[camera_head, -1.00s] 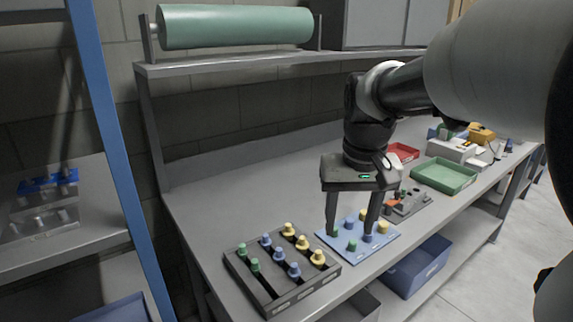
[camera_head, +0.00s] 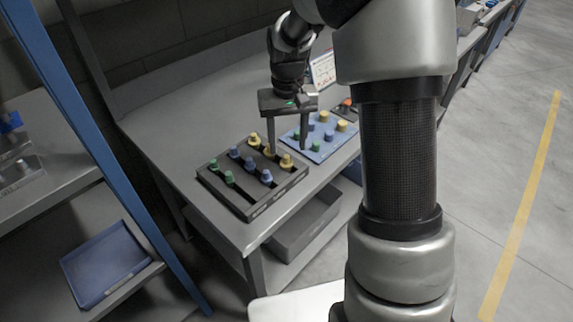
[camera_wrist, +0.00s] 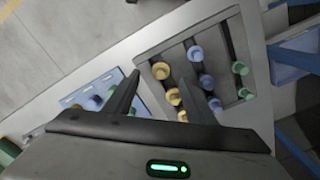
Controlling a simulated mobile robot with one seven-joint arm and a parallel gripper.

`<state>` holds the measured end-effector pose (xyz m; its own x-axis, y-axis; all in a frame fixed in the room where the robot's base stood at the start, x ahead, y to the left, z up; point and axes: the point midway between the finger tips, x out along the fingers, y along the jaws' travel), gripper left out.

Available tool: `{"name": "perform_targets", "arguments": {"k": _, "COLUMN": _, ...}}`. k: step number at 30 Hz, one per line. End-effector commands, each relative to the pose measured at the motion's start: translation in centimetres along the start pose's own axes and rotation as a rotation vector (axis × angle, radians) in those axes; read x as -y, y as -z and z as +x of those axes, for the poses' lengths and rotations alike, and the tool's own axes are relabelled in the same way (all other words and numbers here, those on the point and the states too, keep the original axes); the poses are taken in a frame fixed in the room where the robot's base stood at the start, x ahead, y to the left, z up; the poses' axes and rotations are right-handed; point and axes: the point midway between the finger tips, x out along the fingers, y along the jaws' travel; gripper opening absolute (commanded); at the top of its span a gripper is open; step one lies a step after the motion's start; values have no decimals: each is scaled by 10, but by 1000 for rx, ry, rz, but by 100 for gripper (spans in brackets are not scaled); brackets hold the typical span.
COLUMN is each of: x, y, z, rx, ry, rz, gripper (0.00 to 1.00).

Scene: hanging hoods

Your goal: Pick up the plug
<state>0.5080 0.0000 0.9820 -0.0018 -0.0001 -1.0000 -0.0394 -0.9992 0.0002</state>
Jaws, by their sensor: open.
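Several plugs stand in a dark rack (camera_head: 240,205) at the front left of the bench: yellow plugs (camera_head: 286,160), blue plugs (camera_head: 266,176) and green plugs (camera_head: 229,176). My gripper (camera_head: 288,150) points down, open, over the right side of the rack near the yellow row. In the wrist view, the fingers of my gripper (camera_wrist: 159,76) spread on either side of the yellow row, with a yellow plug (camera_wrist: 160,70) showing between the tips. No plug is seen held. The middle yellow plug is partly hidden behind a finger in the head view.
A blue board (camera_head: 318,155) with several more coloured plugs lies just right of the rack. A grey bin (camera_head: 300,232) is under the bench. A blue tray (camera_head: 104,262) sits on the left shelf. The bench behind the rack is clear.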

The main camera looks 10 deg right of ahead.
Motion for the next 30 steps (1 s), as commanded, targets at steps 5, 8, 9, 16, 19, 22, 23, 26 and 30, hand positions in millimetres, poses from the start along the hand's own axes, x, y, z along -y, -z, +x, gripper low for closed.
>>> {"name": "perform_targets", "arguments": {"k": 5, "x": 0, "y": 0, "z": 12, "rx": 0, "ry": 0, "rz": 0, "gripper": 50}}
{"name": "perform_targets", "arguments": {"k": 8, "x": 0, "y": 2, "z": 23, "rx": 1, "ry": 0, "rz": 0, "gripper": 50}}
{"name": "perform_targets", "arguments": {"k": 9, "x": 1, "y": 2, "z": 29, "rx": 2, "ry": 0, "rz": 0, "gripper": 50}}
{"name": "perform_targets", "arguments": {"k": 16, "x": 1, "y": 4, "z": 59, "rx": 0, "ry": 0, "rz": 0, "gripper": 50}}
{"name": "perform_targets", "arguments": {"k": 19, "x": 1, "y": 5, "z": 62, "rx": -1, "ry": 0, "rz": 0, "gripper": 50}}
{"name": "perform_targets", "arguments": {"k": 22, "x": 1, "y": 5, "z": 62, "rx": -2, "ry": 0, "rz": 0, "gripper": 50}}
{"name": "perform_targets", "arguments": {"k": 23, "x": 1, "y": 5, "z": 62, "rx": -2, "ry": 0, "rz": 0, "gripper": 50}}
{"name": "perform_targets", "arguments": {"k": 26, "x": 1, "y": 5, "z": 62, "rx": -2, "ry": 0, "rz": 0, "gripper": 43}}
{"name": "perform_targets", "arguments": {"k": 30, "x": 1, "y": 5, "z": 61, "rx": -2, "ry": 0, "rz": 0, "gripper": 20}}
